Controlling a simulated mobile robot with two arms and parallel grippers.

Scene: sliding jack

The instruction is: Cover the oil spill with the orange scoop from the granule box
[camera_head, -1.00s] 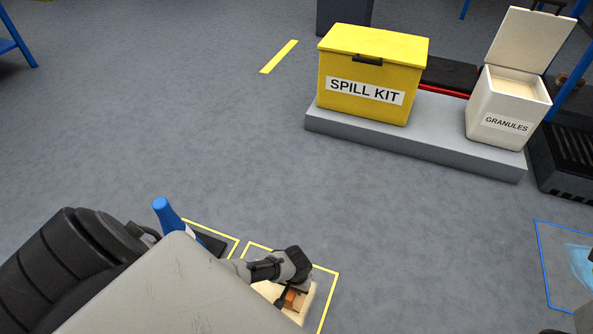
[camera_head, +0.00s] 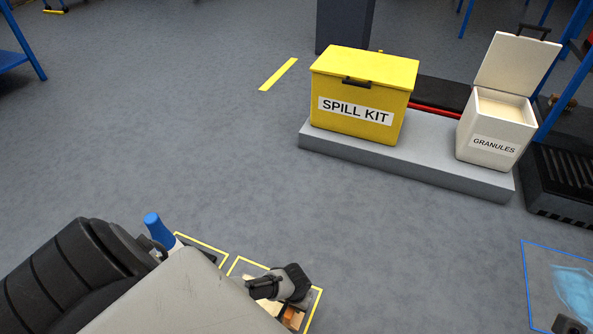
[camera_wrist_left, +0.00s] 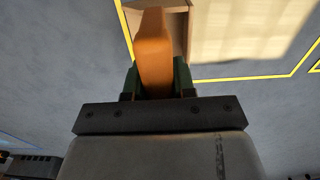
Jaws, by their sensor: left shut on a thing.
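My left gripper (camera_wrist_left: 157,82) is shut on the orange scoop (camera_wrist_left: 154,45); its orange handle stands between the green-padded fingers in the left wrist view. The scoop's far end is not clear. In the head view my left gripper is low down, over a yellow-outlined floor square, with a bit of orange (camera_head: 290,314) beneath it. The white granule box (camera_head: 490,150), labelled GRANULES, stands open on a grey plinth at the upper right, with pale granules inside. I cannot make out the oil spill for sure.
A yellow spill kit box (camera_head: 362,90) stands left of the granule box on the grey plinth (camera_head: 430,160). A pale blue glossy patch (camera_head: 575,288) lies inside a blue outline at the right. A blue handle (camera_head: 158,230) stands at lower left. The middle floor is clear.

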